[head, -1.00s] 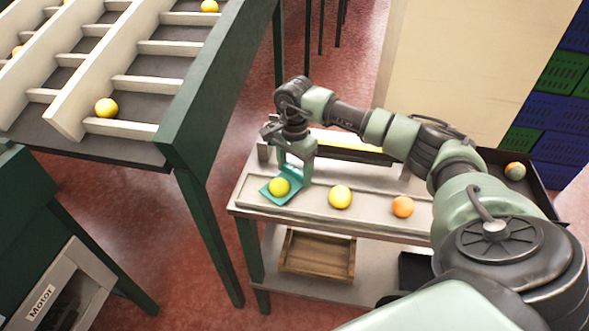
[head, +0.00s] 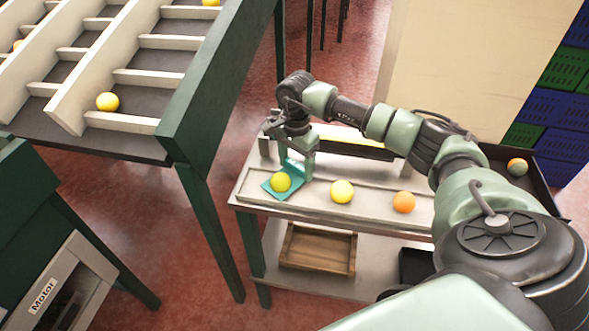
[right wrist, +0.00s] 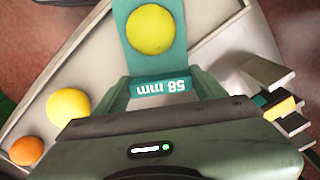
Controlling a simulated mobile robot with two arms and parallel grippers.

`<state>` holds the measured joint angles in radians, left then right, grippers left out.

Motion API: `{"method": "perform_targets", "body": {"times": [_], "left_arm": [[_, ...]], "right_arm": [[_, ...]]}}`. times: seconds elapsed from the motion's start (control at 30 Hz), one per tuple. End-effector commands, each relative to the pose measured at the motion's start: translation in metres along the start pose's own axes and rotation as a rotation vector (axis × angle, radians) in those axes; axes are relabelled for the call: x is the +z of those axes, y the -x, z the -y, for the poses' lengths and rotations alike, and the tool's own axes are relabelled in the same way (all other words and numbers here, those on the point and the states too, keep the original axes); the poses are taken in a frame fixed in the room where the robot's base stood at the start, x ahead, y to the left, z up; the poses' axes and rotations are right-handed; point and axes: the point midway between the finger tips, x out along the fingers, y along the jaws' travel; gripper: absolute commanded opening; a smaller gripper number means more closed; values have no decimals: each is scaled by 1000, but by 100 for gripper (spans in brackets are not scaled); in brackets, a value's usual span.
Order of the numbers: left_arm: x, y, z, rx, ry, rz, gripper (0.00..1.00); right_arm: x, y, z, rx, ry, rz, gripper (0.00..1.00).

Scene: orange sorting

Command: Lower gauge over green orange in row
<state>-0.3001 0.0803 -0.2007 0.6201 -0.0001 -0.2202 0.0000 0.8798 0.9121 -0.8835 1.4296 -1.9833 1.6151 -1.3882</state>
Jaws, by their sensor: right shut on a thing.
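My right gripper (right wrist: 168,88) is shut on the teal gauge (right wrist: 177,51), a flat plate marked "58 mm". The green orange (right wrist: 150,30), yellow-green in colour, shows within the plate's outline in the right wrist view. In the head view the gauge (head: 283,196) is low over the tray at the left end of the row, with the green orange (head: 281,182) standing out above the plate. I cannot tell whether plate and fruit touch. My left gripper is not in view.
A yellow orange (head: 342,191) and an orange-coloured one (head: 404,202) lie to the right in the shallow tray (head: 372,213). A mottled fruit lies in a dark bin (head: 540,193). A wooden box (head: 318,248) sits on the lower shelf. The sorting rack (head: 205,90) stands at left.

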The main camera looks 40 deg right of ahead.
Motion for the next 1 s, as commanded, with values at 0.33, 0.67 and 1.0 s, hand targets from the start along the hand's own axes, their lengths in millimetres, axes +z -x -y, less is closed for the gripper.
{"method": "perform_targets", "body": {"times": [0.33, 0.67, 1.0], "left_arm": [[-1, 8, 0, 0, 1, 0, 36], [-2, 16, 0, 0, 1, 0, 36], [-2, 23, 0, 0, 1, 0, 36]], "right_arm": [[0, 13, 0, -1, 0, 0, 31], [0, 26, 0, -1, 0, 0, 31], [0, 40, 0, 0, 0, 0, 31]]}}
